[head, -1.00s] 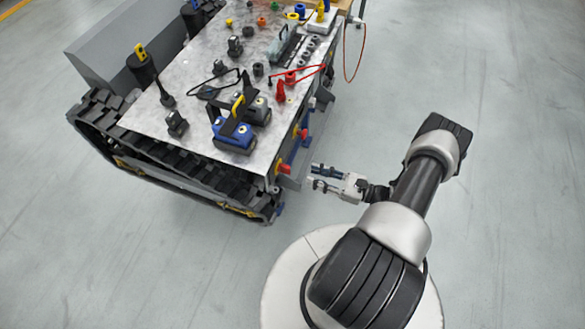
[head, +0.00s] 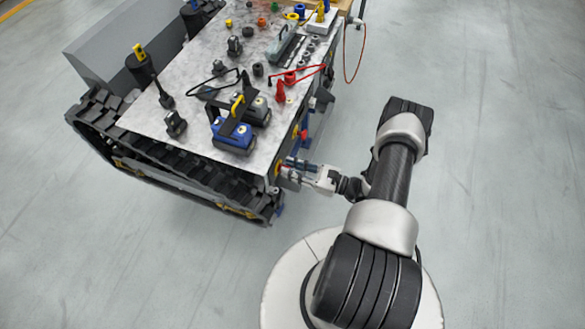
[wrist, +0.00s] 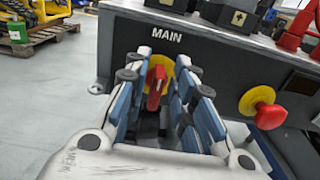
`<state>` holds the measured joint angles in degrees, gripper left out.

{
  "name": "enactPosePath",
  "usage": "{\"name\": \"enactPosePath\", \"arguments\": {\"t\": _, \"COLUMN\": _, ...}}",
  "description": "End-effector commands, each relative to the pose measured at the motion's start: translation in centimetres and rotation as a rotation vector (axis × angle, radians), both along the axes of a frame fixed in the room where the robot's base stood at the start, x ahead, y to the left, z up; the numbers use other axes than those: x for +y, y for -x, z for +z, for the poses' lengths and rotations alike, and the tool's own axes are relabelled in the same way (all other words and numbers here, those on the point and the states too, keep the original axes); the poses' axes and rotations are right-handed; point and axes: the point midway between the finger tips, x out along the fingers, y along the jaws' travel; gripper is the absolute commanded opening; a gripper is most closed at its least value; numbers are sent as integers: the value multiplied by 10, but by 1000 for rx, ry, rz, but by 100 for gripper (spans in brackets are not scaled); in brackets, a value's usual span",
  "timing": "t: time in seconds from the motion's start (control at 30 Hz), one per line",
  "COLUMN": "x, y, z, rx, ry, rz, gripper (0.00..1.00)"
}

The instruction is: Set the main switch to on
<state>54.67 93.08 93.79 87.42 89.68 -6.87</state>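The main switch (wrist: 155,88) is a red handle on a round yellow plate, under the word MAIN on the carrier's dark end panel, in the wrist view. Its handle stands nearly upright, its top leaning slightly right. My gripper (wrist: 161,72) is open, with its blue-padded fingers to the left and right of the handle. Yellow plate shows between handle and fingers; I cannot tell whether either finger touches. In the head view my gripper (head: 287,168) reaches the carrier's near right corner, and the switch is mostly hidden there.
A red mushroom button (wrist: 270,116) on a yellow base sticks out to the right of the switch. The tracked carrier's top (head: 190,75) holds battery packs (head: 233,134), tools and red cable. Open floor (head: 480,150) lies right of the carrier.

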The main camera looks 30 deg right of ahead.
Motion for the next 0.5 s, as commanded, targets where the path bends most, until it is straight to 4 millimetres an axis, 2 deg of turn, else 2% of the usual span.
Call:
{"name": "enactPosePath", "arguments": {"t": 0.3, "x": 0, "y": 0, "z": 0, "rx": 0, "ry": 0, "rz": 0, "gripper": 0}}
{"name": "enactPosePath", "arguments": {"t": 0.5, "x": 0, "y": 0, "z": 0, "rx": 0, "ry": 0, "rz": 0, "gripper": 0}}
